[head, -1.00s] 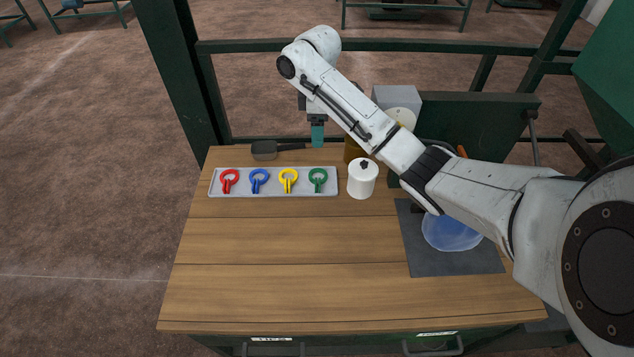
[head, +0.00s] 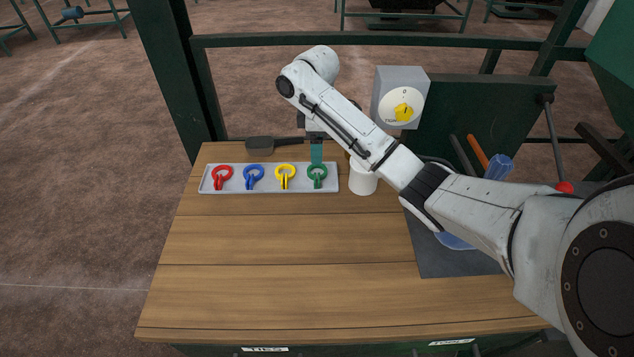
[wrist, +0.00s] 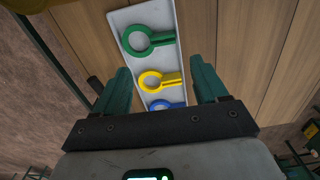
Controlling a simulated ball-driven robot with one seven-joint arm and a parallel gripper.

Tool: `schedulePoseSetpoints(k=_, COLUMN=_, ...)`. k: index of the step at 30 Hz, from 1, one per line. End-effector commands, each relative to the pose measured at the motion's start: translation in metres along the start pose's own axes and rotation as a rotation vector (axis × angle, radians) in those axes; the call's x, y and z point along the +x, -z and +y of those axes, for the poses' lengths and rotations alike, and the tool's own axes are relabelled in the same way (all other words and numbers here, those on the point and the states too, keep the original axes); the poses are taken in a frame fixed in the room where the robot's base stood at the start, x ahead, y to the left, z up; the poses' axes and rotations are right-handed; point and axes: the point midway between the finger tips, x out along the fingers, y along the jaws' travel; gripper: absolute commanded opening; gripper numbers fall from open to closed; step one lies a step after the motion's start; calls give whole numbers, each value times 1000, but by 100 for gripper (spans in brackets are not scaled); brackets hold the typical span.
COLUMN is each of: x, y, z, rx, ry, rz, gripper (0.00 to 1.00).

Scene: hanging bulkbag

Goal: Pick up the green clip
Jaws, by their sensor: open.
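The green clip (head: 317,172) lies at the right end of a grey tray (head: 208,187), with its ring toward the back. In the wrist view the green clip (wrist: 140,40) lies beyond my fingertips, toward the top of the picture. My gripper (head: 316,153) is open and empty, just behind and above the green clip in the head view. In the wrist view my gripper (wrist: 160,75) has its two teal fingers wide apart, with the yellow clip (wrist: 161,81) showing between them. The fingers touch no clip that I can see.
The red clip (head: 221,176), blue clip (head: 253,175) and yellow clip share the tray. A white container (head: 362,180) stands close to the tray's right end. A dark scoop-like tool (head: 260,143) lies behind the tray. The table front (head: 270,270) is clear.

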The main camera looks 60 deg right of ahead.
Motion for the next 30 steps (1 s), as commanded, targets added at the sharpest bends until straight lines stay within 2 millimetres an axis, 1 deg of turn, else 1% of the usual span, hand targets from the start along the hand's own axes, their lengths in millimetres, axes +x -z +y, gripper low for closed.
schedulePoseSetpoints(k=6, x=32, y=-1, z=-1, rx=1, ry=3, rz=-2, gripper=72)
schedulePoseSetpoints(k=9, x=44, y=-1, z=-1, rx=1, ry=2, rz=-2, gripper=72)
schedulePoseSetpoints(k=16, x=59, y=-1, z=-2, rx=1, ry=2, rz=-2, gripper=72)
schedulePoseSetpoints(k=21, x=83, y=-2, z=-8, rx=2, ry=3, rz=-2, gripper=72)
schedulePoseSetpoints(k=24, x=96, y=-1, z=-7, rx=1, ry=3, rz=-2, gripper=72)
schedulePoseSetpoints(k=27, x=103, y=-1, z=-7, rx=0, ry=1, rz=-1, gripper=72)
schedulePoseSetpoints(k=30, x=104, y=-1, z=-7, rx=0, ry=1, rz=-1, gripper=72)
